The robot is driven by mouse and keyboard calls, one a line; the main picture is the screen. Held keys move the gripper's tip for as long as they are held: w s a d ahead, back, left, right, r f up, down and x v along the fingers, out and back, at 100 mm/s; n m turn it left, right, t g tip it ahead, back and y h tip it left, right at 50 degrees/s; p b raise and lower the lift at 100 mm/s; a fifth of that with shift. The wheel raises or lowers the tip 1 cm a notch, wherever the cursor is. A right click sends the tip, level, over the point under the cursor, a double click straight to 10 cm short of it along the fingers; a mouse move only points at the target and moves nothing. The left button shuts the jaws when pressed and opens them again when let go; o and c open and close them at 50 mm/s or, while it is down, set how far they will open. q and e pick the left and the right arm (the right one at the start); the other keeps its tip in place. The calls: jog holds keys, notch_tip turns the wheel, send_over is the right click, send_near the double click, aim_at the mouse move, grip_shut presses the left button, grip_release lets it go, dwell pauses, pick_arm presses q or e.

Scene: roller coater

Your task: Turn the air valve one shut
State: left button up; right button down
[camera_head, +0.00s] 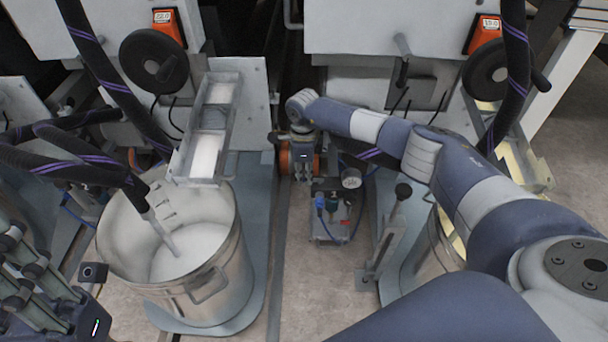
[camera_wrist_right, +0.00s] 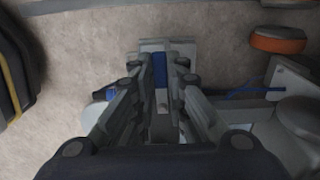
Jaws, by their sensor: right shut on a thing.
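The air unit (camera_head: 326,228) stands low in the gap between the two machines, with a round gauge (camera_head: 351,178) at its upper right. It carries a small blue part (camera_head: 319,204), which I take to be the air valve handle. My right gripper (camera_head: 317,184) reaches down over the unit. In the right wrist view its fingers (camera_wrist_right: 160,80) are closed in around the blue handle (camera_wrist_right: 160,68). The handle's exact angle is hard to tell. My left gripper (camera_head: 38,275) is at the lower left, away from the unit; its fingertips do not show clearly.
A steel pot (camera_head: 215,280) of white liquid with a hose in it stands at the left. A metal lever (camera_head: 393,225) rises right of the air unit. An orange round part (camera_head: 286,158) sits close beside my right gripper. Handwheels (camera_head: 155,61) face outward on both machines.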

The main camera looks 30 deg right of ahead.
aim_at(304, 179)
jog(key=shift+w+d, duration=0.1)
jog(key=shift+w, duration=0.05)
dwell(0.4)
jog(key=c, duration=1.6)
grip_release()
notch_tip(304, 179, up, 12)
